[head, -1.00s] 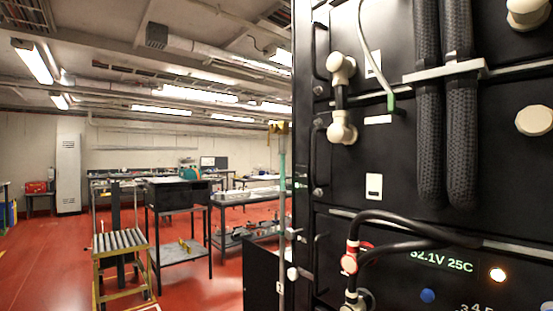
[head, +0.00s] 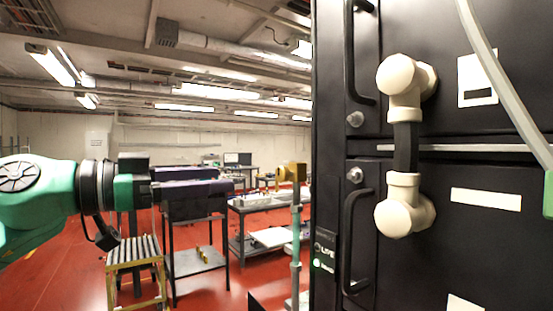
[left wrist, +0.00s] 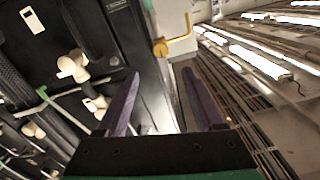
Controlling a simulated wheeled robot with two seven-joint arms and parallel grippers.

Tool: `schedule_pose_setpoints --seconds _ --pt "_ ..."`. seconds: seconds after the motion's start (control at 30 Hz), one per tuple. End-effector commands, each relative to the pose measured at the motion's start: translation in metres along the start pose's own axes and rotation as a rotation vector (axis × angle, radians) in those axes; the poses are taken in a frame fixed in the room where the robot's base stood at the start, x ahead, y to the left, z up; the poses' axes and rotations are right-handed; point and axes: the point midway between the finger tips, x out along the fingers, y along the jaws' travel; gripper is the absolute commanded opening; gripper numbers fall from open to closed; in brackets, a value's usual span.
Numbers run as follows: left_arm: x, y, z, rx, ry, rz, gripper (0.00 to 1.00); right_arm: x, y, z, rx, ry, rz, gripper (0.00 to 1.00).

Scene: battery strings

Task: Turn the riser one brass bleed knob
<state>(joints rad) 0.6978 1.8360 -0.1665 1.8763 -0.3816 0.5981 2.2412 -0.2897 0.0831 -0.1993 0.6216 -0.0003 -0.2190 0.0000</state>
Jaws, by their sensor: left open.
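The brass bleed knob (head: 291,172) sits on top of the upright riser pipe (head: 295,238), just left of the black rack, in the head view. In the left wrist view a yellow brass knob (left wrist: 160,47) shows between and beyond the fingertips. My left gripper (head: 226,183) points right toward the knob in the head view, with a gap between them. Its two purple fingers are spread and empty, as the left wrist view also shows (left wrist: 160,76). My right gripper is in neither view.
The black rack (head: 340,130) fills the right side, with handles and white pipe elbows (head: 403,205) standing out from its front. A yellow roller stand (head: 137,252) and work tables (head: 195,262) stand behind my left arm. Red floor is open at lower left.

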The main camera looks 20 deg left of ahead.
Motion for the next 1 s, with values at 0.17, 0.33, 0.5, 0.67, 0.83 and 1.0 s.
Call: schedule_pose_setpoints --seconds 0.17,0.33,0.5,0.67,0.83,1.0 --pt "0.040 -0.003 -0.011 -0.007 -0.004 0.006 0.69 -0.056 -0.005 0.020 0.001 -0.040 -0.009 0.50" --pt "0.062 -0.002 -0.004 -0.004 -0.002 0.001 0.69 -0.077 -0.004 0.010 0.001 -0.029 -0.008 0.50" --pt "0.076 -0.002 -0.003 -0.001 0.000 0.001 0.69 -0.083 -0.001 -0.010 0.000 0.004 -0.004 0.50" --pt "0.090 -0.002 0.000 -0.003 -0.003 -0.002 0.69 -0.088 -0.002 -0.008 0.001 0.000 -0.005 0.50" --pt "0.105 -0.002 0.000 0.002 -0.003 -0.004 0.69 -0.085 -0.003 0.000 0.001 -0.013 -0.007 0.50" --pt "0.114 -0.002 -0.001 -0.001 0.001 -0.002 0.69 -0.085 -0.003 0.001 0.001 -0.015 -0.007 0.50"
